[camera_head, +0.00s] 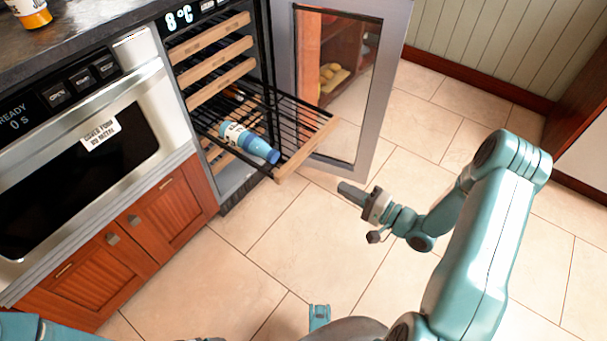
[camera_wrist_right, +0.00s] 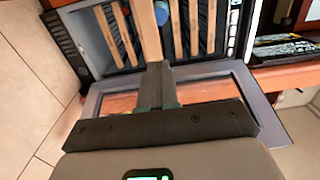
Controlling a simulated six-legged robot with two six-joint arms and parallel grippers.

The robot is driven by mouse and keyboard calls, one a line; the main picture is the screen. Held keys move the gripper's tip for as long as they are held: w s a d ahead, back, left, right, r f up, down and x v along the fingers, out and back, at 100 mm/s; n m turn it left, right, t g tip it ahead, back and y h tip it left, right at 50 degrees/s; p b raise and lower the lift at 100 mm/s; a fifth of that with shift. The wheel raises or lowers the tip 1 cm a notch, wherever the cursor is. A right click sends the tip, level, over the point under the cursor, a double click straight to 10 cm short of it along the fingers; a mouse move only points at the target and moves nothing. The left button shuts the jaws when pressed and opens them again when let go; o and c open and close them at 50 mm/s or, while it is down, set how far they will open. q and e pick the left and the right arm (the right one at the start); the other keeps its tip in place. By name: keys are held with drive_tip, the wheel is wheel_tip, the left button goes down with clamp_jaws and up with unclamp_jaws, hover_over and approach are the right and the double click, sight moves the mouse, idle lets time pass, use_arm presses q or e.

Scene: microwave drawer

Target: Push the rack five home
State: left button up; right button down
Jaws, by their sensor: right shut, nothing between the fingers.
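One wire rack (camera_head: 285,105) with a pale wooden front bar (camera_head: 307,150) is pulled well out of the open cooler. A bottle with a blue cap (camera_head: 262,149) lies on it. My right gripper (camera_head: 350,192) is shut and empty, in front of the rack and to the right of its bar, apparently with a gap between. In the right wrist view the shut fingers (camera_wrist_right: 157,75) point at the bar (camera_wrist_right: 148,30) and overlap its near end; contact cannot be told there. My left gripper is not in view.
The cooler's glass door (camera_head: 372,100) stands open behind the rack, to the right. Other racks (camera_head: 219,60) sit inside the cooler (camera_head: 172,52). An oven (camera_head: 90,150) and wooden cupboards (camera_head: 160,215) are on the left. The tiled floor (camera_head: 290,235) in front is clear.

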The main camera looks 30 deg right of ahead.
drive_tip(key=b, duration=0.4)
approach(296, 162)
drive_tip(key=x, duration=0.6)
drive_tip(key=shift+f, duration=0.1)
drive_tip(key=shift+w+a, duration=0.15)
drive_tip(key=shift+w, duration=0.3)
